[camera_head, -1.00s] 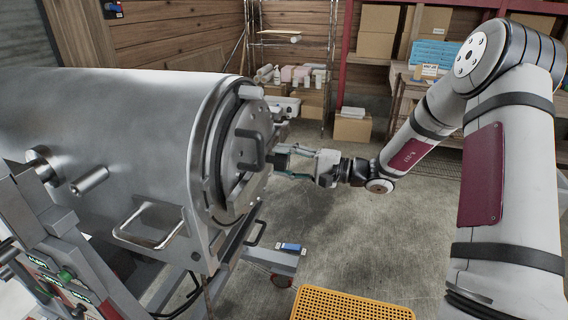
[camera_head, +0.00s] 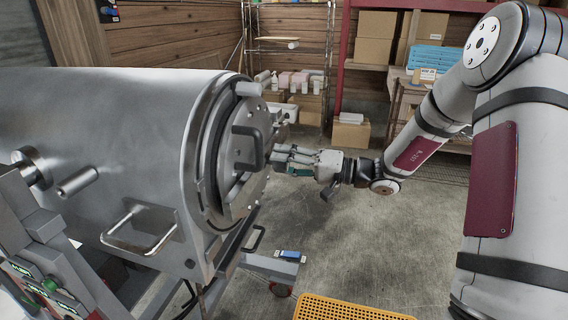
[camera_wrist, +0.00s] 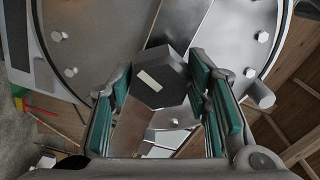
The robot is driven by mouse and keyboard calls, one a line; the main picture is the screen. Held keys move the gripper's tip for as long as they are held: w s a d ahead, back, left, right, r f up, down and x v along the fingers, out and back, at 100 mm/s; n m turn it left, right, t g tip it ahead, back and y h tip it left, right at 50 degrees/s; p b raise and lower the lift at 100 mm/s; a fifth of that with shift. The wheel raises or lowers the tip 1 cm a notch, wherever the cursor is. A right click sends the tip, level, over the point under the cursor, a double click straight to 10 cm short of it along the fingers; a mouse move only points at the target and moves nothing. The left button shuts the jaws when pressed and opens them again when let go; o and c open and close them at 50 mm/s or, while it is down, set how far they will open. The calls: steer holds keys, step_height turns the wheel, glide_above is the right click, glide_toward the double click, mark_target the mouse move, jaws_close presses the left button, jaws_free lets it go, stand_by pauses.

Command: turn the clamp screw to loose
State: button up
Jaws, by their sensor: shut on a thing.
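The clamp screw (camera_wrist: 160,78) shows in the wrist view as a dark hexagonal head with a small pale mark. It stands in front of a metal bar across the round door. My gripper (camera_wrist: 163,84) has its teal-padded fingers on either side of the head and is shut on it. In the head view my gripper (camera_head: 280,158) reaches from the right to the door face (camera_head: 232,190) of the big steel cylinder. There the fingers hide the screw head.
The steel cylinder (camera_head: 110,130) fills the left, with a wire handle (camera_head: 140,232) low on its side and a control panel (camera_head: 45,285) in front. A yellow perforated crate (camera_head: 345,308) lies at the bottom. Shelves with boxes (camera_head: 375,45) stand behind.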

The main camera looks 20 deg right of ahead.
steer(key=shift+f, duration=0.1)
steer(key=o, duration=1.2)
steer(key=v, duration=1.2)
